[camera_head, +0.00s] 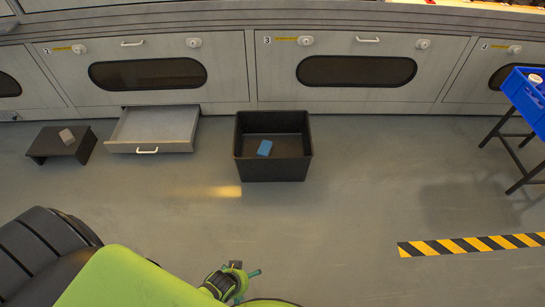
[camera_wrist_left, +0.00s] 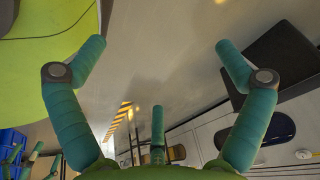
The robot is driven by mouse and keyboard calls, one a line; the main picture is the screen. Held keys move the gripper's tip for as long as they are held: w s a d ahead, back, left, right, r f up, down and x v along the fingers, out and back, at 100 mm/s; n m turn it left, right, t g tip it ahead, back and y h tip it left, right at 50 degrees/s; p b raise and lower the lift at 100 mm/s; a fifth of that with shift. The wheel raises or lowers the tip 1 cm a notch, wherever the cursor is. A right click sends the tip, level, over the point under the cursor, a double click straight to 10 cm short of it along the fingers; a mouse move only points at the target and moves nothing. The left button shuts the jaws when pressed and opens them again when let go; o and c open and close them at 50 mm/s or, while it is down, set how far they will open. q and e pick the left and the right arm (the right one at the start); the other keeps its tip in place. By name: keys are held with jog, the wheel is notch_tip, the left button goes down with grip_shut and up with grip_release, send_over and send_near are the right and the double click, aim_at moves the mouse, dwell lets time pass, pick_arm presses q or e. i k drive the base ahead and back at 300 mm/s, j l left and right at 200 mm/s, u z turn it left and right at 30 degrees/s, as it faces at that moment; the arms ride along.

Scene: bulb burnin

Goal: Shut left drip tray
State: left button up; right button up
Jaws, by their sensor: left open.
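The left drip tray (camera_head: 160,122) is a shallow grey drawer pulled out at floor level, below the left one of the two full machine doors in the head view. Its white handle (camera_head: 147,151) is on the front edge, facing me. My left gripper (camera_head: 245,272) is low in the head view, to the right of and nearer to me than the tray, well apart from it. In the left wrist view its teal fingers (camera_wrist_left: 158,60) are spread with nothing between them. I cannot pick out the tray in that view.
A black bin (camera_head: 272,170) with a blue item (camera_head: 264,148) stands right of the tray. A low black stand (camera_head: 50,152) with a grey block (camera_head: 67,136) is left of it. A blue crate (camera_head: 525,95) sits far right. The floor before the tray is clear.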

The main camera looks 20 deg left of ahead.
aim_at(140, 128)
jog(key=u, duration=1.9)
jog(key=z, duration=0.2)
